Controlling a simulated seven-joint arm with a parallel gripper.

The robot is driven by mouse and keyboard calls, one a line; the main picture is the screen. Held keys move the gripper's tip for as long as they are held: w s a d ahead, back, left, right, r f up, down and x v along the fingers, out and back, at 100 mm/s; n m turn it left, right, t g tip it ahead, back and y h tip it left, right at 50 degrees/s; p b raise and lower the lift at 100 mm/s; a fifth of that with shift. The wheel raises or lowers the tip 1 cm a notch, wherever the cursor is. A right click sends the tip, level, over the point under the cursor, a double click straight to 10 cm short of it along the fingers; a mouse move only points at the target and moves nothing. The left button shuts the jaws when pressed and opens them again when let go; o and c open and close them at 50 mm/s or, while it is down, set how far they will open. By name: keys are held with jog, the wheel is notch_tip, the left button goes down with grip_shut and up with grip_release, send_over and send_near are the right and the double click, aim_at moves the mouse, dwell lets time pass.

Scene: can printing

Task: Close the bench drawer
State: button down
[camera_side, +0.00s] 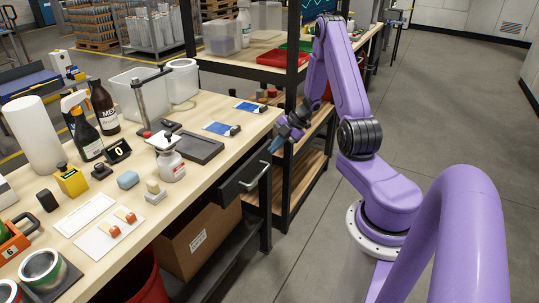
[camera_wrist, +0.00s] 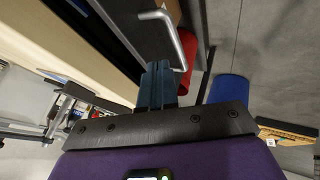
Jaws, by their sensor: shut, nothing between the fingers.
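The bench drawer (camera_side: 232,186) is dark grey and hangs under the front edge of the wooden bench. It stands partly pulled out, with its front beyond the bench edge. Its bar handle (camera_side: 258,178) is pale metal; in the wrist view the handle (camera_wrist: 176,38) shows just beyond the fingertips. My gripper (camera_side: 274,147) is above and beyond the far end of the handle in the side view. Its blue fingers (camera_wrist: 158,70) are together and empty, and overlap the handle's end in the wrist view. I cannot tell whether they touch it.
The bench top (camera_side: 215,165) carries bottles, tubs, a dark tray (camera_side: 198,148) and small parts. A cardboard box (camera_side: 198,238) sits below the drawer. A dark-framed shelf (camera_side: 300,185) stands close behind my gripper. The floor in front of the drawer is clear.

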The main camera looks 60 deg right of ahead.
jog(key=s+a+r, duration=0.2)
jog(key=s+a, duration=0.6)
jog(key=w+d+x, duration=0.1)
jog(key=w+x, duration=0.1)
jog(key=x, duration=1)
jog(key=shift+r+g, duration=0.2)
jog(key=shift+g, duration=0.1)
jog(key=shift+w, duration=0.1)
